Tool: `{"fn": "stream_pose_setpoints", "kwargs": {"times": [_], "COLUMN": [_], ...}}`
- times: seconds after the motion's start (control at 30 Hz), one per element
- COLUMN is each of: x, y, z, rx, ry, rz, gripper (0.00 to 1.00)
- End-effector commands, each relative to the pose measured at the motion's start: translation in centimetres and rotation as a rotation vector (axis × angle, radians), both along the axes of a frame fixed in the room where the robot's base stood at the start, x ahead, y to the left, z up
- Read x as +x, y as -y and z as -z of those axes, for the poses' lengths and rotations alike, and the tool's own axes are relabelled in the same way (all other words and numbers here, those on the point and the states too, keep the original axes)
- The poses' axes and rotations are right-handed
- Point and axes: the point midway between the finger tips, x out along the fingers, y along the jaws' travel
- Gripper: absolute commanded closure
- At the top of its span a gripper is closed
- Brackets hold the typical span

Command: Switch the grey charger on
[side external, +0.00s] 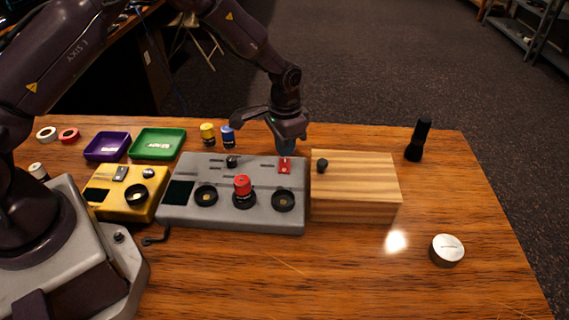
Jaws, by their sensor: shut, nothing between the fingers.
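The grey charger (220,222) sits mid-table, with a dark screen at its left. It has a row of round black sockets, and a red cylinder (242,185) stands in the middle one. A small red switch (285,166) is at its back right corner, and a black knob (232,161) is at its back edge. My gripper (286,150) is shut and empty, pointing down just behind the red switch. I cannot tell whether it touches the switch, or which way the switch is set.
A yellow box (150,211) stands left of the charger, and a wooden block (365,175) with a black knob stands close on its right. Yellow (208,134) and blue (228,137) cylinders stand behind. A black flashlight-like object (418,140) and silver disc (447,250) are right. The front table is clear.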

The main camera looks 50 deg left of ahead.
Motion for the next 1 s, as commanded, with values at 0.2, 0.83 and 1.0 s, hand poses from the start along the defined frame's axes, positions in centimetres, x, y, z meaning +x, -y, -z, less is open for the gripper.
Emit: {"fn": "stream_pose_setpoints", "kwargs": {"times": [0.2, 0.83, 1.0], "x": [0.00, 0.00, 0.02], "y": [0.00, 0.00, 0.00], "z": [0.00, 0.54, 0.78], "rx": [0.000, 0.000, 0.000], "ry": [0.000, 0.000, 0.000], "rz": [0.000, 0.000, 0.000], "gripper": [1.00, 1.00, 1.00]}}
